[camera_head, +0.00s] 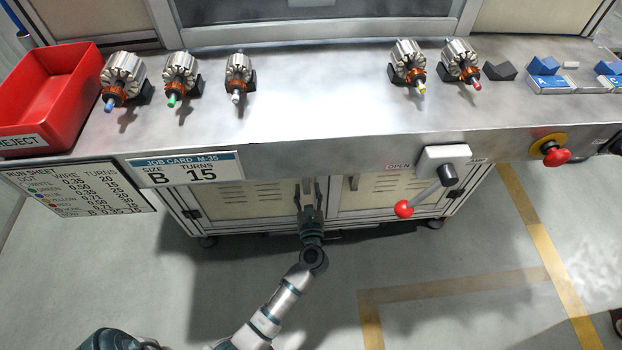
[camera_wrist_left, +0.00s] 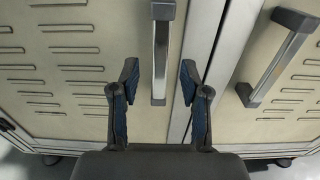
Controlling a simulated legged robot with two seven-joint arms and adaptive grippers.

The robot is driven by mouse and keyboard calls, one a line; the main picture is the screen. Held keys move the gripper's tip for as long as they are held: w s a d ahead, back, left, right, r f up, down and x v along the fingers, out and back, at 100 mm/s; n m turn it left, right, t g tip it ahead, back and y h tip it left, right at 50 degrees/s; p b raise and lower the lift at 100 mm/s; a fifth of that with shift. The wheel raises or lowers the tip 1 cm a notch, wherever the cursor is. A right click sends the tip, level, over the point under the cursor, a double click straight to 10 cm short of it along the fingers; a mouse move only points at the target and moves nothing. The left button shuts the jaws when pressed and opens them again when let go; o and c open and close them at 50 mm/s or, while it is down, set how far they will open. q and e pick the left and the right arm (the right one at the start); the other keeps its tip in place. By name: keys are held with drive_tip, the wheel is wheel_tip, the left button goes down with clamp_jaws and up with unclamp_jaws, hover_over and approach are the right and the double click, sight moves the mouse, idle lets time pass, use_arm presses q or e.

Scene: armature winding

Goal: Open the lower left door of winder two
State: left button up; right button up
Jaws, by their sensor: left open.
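The lower left door (camera_head: 244,203) is a cream panel with vent slots, under the steel bench, and it looks shut. In the left wrist view the lower left door (camera_wrist_left: 60,70) fills the left side. Its vertical bar handle (camera_wrist_left: 161,50) has dark end mounts and lies between my fingers in the picture. My left gripper (camera_head: 309,189) is in front of the door near the middle seam. In the left wrist view my left gripper (camera_wrist_left: 157,82) is open, a finger on each side of the handle, with no visible grip on it. My right gripper is not seen.
The lower right door (camera_head: 385,190) has its own handle (camera_wrist_left: 277,55) beside the seam. A red-knobbed lever (camera_head: 404,208) hangs from the bench front on the right. Armatures, a red reject bin (camera_head: 50,95) and a job card (camera_head: 185,169) are above. Floor in front is clear.

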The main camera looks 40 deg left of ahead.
sight(307, 181)
use_arm(q)
drive_tip(key=x, duration=0.4)
drive_tip(key=shift+f+b, duration=0.2)
drive_tip(key=shift+b, duration=0.15)
drive_tip(key=shift+w+r, duration=0.25)
drive_tip(key=shift+a+f, duration=0.1)
drive_tip(key=shift+a, duration=0.15)
clamp_jaws()
